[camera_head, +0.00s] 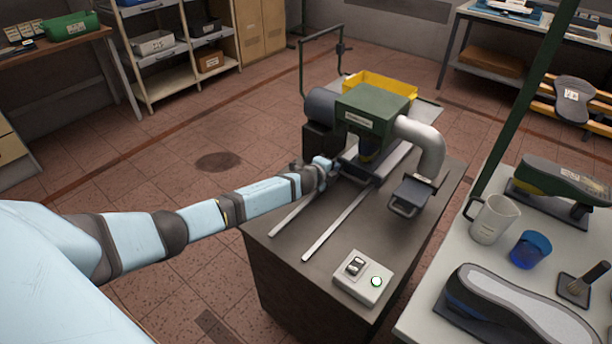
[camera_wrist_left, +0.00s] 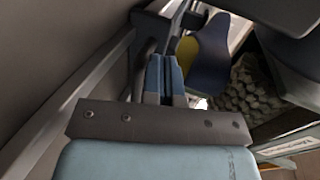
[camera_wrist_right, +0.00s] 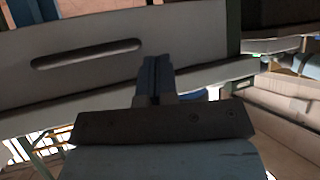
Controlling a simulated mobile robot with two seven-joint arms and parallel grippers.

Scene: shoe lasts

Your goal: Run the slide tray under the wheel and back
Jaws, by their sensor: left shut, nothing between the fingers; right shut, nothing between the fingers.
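The green grinding machine (camera_head: 372,108) stands on a dark bench, with two pale slide rails (camera_head: 335,222) running out in front. The slide tray (camera_head: 357,174) sits at the rails' far end, under the machine head, mostly hidden. My left gripper (camera_head: 333,163) is at the tray's near left edge. In the left wrist view its blue fingers (camera_wrist_left: 164,74) are shut and empty, close to a dark handle-like bar (camera_wrist_left: 158,22). Beyond them are a dark blue and yellow shape (camera_wrist_left: 208,48) and a rough grey surface (camera_wrist_left: 258,85), perhaps the wheel. My right gripper (camera_wrist_right: 157,77) is shut and empty, outside the head view.
A switch box (camera_head: 362,279) with a lit green button sits at the bench front. The near rails are clear.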

